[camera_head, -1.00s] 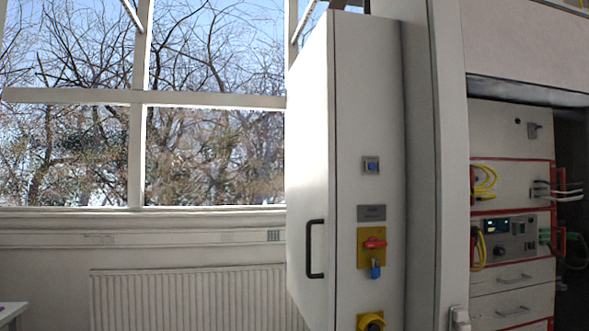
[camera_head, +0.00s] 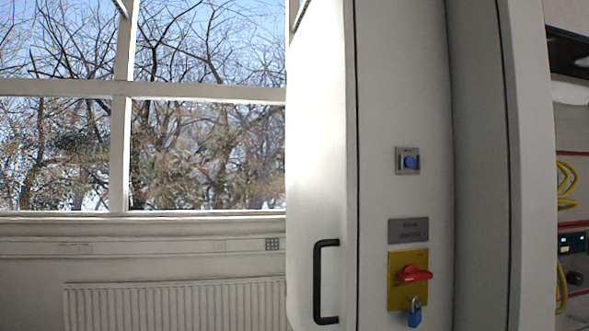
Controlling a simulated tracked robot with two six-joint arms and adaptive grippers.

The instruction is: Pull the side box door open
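The side box (camera_head: 405,110) is a tall pale grey cabinet right of the middle. Its door (camera_head: 322,150) is the left-hand face, with a black vertical bar handle (camera_head: 318,282) low near its right edge. The door looks closed. The box's front carries a blue button (camera_head: 411,162), a grey label plate (camera_head: 408,231) and a red rotary switch (camera_head: 414,273) on a yellow plate with a blue padlock (camera_head: 414,318) hanging below. Neither of my grippers shows in the head view.
A window (camera_head: 122,150) with white frames and bare trees outside fills the upper left. A radiator (camera_head: 170,305) stands against the wall below it. At the right edge an equipment rack shows yellow cables (camera_head: 566,185).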

